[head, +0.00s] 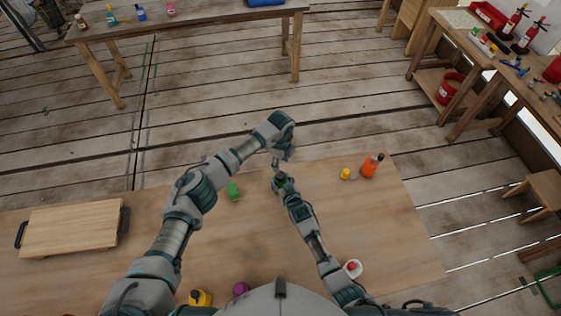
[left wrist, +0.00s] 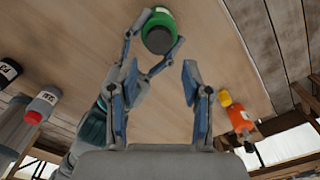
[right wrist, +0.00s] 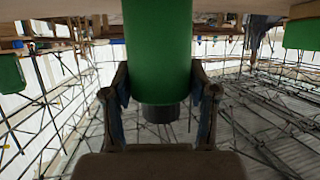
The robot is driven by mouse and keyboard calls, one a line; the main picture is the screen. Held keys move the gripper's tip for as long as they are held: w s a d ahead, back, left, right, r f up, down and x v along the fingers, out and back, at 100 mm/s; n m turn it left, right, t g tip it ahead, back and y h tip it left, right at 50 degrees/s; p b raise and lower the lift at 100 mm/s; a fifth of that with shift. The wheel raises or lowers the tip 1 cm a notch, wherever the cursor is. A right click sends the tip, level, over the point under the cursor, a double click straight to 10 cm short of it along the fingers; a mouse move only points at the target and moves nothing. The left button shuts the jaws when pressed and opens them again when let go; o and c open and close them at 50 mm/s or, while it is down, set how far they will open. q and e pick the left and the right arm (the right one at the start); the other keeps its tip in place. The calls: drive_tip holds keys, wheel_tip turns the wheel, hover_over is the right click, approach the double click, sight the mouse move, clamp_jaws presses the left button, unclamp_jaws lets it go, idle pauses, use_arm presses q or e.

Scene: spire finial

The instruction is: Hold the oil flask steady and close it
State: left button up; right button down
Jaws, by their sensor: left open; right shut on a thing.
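The green flask (head: 277,182) stands over the front table, held in my right gripper (right wrist: 160,82). In the right wrist view the green body (right wrist: 157,40) sits between both fingers, and a dark cap or neck piece (right wrist: 160,112) shows at its end. In the left wrist view the flask (left wrist: 146,16) shows its round dark top (left wrist: 159,40) facing the camera. My left gripper (left wrist: 160,68) is open and empty, just above the flask and apart from it; it shows in the head view (head: 276,161) pointing down. How tight the cap is cannot be told.
A green piece (head: 233,192) lies left of the flask. A yellow item (head: 345,173) and an orange bottle (head: 370,167) stand to the right. A white-and-red item (head: 352,268) is beside my right arm. A wooden board with dark handles (head: 72,228) lies far left.

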sight(280, 174)
use_arm(q)
wheel_tip(280, 174, down, 8)
drive_tip(key=shift+f, duration=0.1)
idle(0.6)
